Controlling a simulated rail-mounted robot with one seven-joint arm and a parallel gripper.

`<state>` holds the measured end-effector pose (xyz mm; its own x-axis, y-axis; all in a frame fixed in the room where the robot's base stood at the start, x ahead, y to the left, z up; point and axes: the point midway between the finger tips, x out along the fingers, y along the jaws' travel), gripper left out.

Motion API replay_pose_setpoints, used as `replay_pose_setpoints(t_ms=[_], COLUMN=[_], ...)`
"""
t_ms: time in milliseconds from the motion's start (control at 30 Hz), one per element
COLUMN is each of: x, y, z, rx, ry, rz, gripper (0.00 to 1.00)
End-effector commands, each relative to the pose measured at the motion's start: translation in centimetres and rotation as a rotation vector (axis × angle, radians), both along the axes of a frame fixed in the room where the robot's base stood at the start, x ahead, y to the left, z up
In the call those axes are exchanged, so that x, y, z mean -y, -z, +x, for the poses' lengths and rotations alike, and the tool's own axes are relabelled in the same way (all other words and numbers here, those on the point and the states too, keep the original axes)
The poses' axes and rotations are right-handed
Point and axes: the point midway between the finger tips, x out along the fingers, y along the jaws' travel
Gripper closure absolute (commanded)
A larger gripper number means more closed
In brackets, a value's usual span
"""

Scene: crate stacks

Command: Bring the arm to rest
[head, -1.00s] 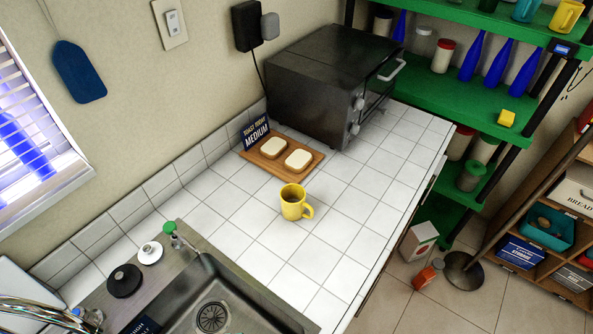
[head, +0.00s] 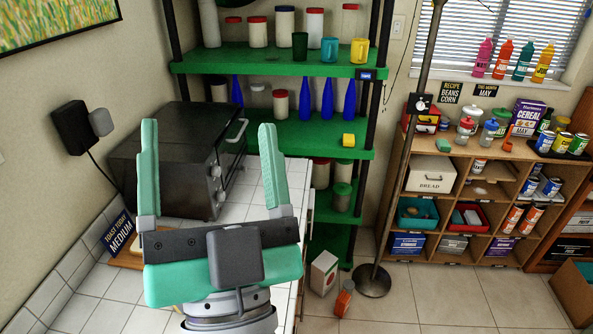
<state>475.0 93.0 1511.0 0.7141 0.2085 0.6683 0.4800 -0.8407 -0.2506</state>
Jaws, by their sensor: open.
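My gripper (head: 208,175) shows large at the lower left of the head view, its two teal fingers pointing up and spread wide apart. Nothing is between the fingers. Behind them in the picture stands the dark toaster oven (head: 172,150) on the white tiled counter (head: 100,285). I cannot tell the distance from gripper to oven, but no contact shows. My gripper and wrist hide part of the counter. A sliver of the wooden board (head: 122,260) and the "Toast today medium" sign (head: 117,232) show left of the gripper.
A green shelf (head: 305,135) with jars, cups and blue bottles stands behind the counter. A pole on a round base (head: 372,281) rises right of it. A carton (head: 323,272) and an orange bottle (head: 343,298) are on the floor. A wooden cubby unit (head: 470,195) stands right. Open floor lies front right.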

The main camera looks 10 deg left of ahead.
Motion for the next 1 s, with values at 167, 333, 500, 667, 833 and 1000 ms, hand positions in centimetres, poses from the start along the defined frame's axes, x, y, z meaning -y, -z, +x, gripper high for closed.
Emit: replay_pose_setpoints(t_ms=[167, 333, 500, 667, 833, 1000], x=[8.2, 9.4, 9.3, 9.3, 9.1, 9.0], y=[-1.5, -1.4, -1.4, -4.1, -11.2, -18.0], z=[-3.1, -3.6, -3.5, -3.5, -3.5, -3.5], rx=[-0.062, -0.085, -0.084, -0.085, -0.086, -0.087], ry=[0.437, 0.507, 0.502, 0.498, 0.488, 0.478], rz=[-0.257, -0.297, -0.296, -0.293, -0.286, -0.279], gripper=[0.23, 0.23, 0.23, 0.23, 0.23, 0.23])
